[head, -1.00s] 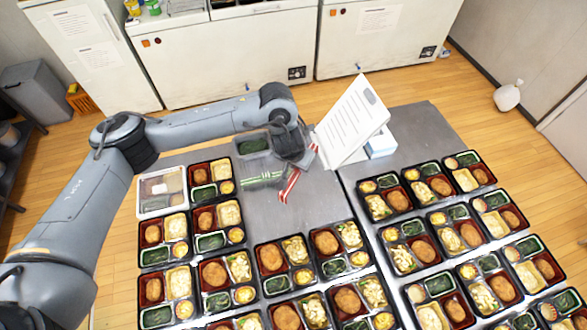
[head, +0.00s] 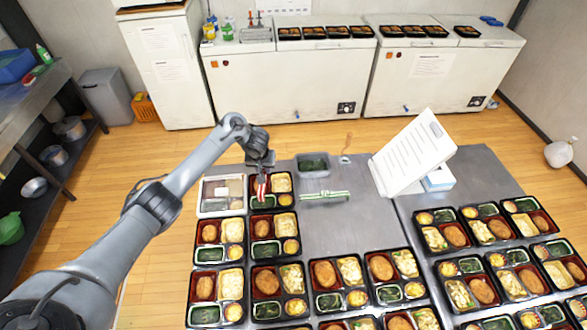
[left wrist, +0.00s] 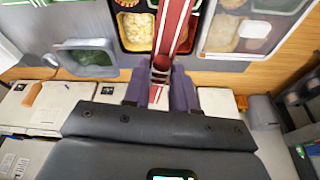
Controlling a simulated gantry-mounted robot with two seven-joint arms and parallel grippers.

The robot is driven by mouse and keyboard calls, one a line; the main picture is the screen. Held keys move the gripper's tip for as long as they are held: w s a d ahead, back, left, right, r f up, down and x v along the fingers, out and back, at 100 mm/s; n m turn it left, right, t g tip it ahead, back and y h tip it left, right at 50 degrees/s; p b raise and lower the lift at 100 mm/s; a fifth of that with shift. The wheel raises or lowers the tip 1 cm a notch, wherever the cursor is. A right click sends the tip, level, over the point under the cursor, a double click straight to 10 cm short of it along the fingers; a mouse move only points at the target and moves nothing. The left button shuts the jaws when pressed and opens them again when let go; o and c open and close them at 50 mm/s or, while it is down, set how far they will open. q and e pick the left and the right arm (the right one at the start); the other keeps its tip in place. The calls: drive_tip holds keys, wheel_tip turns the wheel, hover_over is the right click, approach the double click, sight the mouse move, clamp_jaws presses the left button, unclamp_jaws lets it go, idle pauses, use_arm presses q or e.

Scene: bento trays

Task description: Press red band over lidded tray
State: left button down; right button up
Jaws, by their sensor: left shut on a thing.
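The lidded tray (head: 222,207) sits at the far left corner of the table, under a clear cover. My left gripper (head: 261,176) is shut on the red band (head: 262,189), a red and white striped strip. It holds the band over the open tray just right of the lidded tray. In the left wrist view the red band (left wrist: 172,35) runs up from between the fingers (left wrist: 160,88), with the lidded tray (left wrist: 212,50) beside it on the right. I cannot tell whether the band touches the tray below. My right gripper is not in view.
A green band (head: 325,196) lies on the table, near a grey container (head: 313,173) of green food. Several open bento trays (head: 292,251) fill the front. A propped white sheet (head: 413,155) stands right of the bare table area (head: 340,225).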

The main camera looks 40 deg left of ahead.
use_arm(q)
drive_tip(key=s+a+f+b, duration=0.2)
drive_tip(key=a, duration=0.1)
drive_tip(key=s+a+f+n+b, duration=0.1)
drive_tip(key=s+a+f+b, duration=0.1)
drive_tip(key=a+f, duration=0.1)
drive_tip(key=s+a+f+n+b, duration=0.1)
drive_tip(key=s+a+f+b, duration=0.1)
drive_tip(key=s+a+f, duration=0.1)
drive_tip(key=shift+a+f+y, duration=0.25)
drive_tip(key=shift+a+y, duration=0.05)
drive_tip(key=shift+a, duration=0.45)
drive_tip(key=shift+f, duration=0.45)
idle(0.5)
drive_tip(key=shift+d+p, duration=0.1)
drive_tip(key=shift+p, duration=0.45)
drive_tip(key=shift+f, duration=0.25)
drive_tip(key=shift+f, duration=0.25)
idle(0.8)
